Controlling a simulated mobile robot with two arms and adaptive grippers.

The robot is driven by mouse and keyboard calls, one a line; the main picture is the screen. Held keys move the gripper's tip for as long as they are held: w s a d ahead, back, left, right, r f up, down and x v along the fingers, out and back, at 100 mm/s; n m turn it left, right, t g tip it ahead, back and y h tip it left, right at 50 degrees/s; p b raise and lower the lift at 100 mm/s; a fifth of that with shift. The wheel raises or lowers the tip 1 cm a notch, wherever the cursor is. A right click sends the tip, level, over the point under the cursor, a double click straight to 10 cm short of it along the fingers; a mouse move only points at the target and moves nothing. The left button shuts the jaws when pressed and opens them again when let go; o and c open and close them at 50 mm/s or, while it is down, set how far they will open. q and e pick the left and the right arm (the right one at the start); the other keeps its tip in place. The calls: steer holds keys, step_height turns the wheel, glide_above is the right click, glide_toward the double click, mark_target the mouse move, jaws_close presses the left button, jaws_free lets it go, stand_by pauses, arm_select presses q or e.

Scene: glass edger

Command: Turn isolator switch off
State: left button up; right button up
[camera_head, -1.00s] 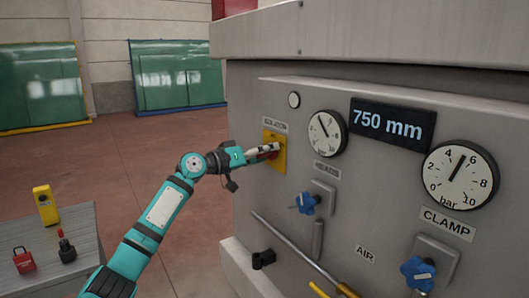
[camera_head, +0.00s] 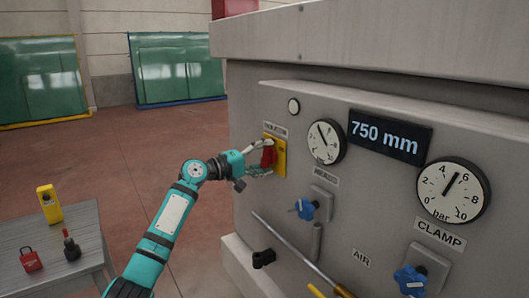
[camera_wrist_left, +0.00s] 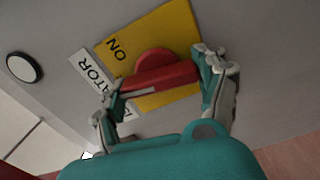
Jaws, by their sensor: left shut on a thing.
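The isolator switch is a red handle (camera_head: 268,156) on a yellow plate (camera_head: 281,160), under an "ISOLATOR" label on the grey machine panel. My left gripper (camera_head: 262,160) is at the switch, its fingers on either side of the red handle. In the left wrist view the fingers are shut on the red handle (camera_wrist_left: 160,78). There the yellow plate (camera_wrist_left: 180,35) shows the word "ON", and part of the plate is hidden by the handle and fingers. My right gripper is not in view.
Blue valve knobs (camera_head: 304,208) (camera_head: 411,280), gauges (camera_head: 327,141) (camera_head: 454,190) and a "750 mm" display (camera_head: 389,137) are on the panel. A grey table (camera_head: 85,235) at left holds a red padlock (camera_head: 31,259), a yellow device (camera_head: 49,204) and a dark red-topped item (camera_head: 70,246).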

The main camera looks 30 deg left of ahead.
arm_select(q)
steer(key=shift+n+p, duration=0.55)
steer(key=shift+n, duration=0.45)
steer(key=shift+f, duration=0.1)
steer(key=o, duration=1.2)
steer(key=shift+c, duration=0.2)
steer(key=v, duration=1.2)
